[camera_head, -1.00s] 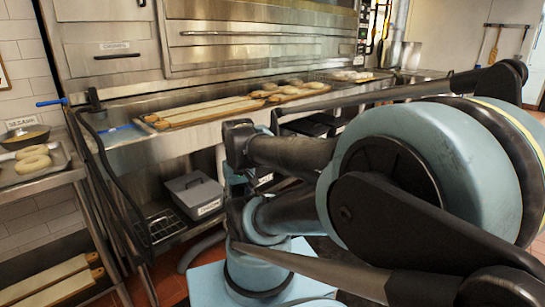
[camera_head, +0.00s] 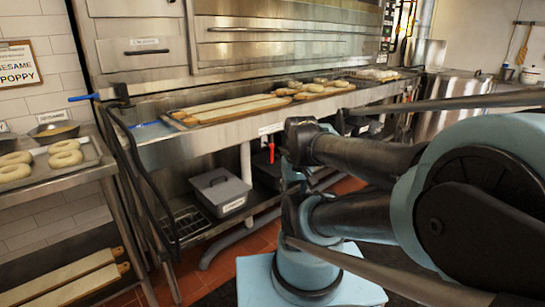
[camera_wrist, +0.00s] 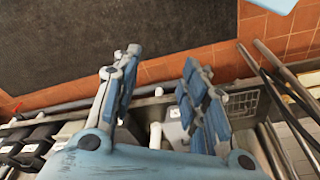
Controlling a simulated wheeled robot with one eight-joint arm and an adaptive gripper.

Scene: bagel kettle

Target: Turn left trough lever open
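A blue-handled lever (camera_head: 84,97) sticks out at the left end of the steel trough (camera_head: 160,155), beside a dark hose nozzle. A red lever (camera_head: 271,152) hangs beneath the trough, right of a white upright pipe (camera_head: 246,163). Which one is the task's left lever I cannot tell for sure. My gripper (camera_wrist: 161,58) shows in the wrist view with its two blue-padded fingers apart and nothing between them. It points over the floor in front of the trough, touching neither lever. In the head view I cannot make out its fingers; my arm covers the right side.
A grey lidded box (camera_head: 220,190) and a wire basket (camera_head: 188,225) sit on the shelf under the trough. Long boards and bagels lie on top. A dark mat (camera_wrist: 110,40) covers the floor below my gripper.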

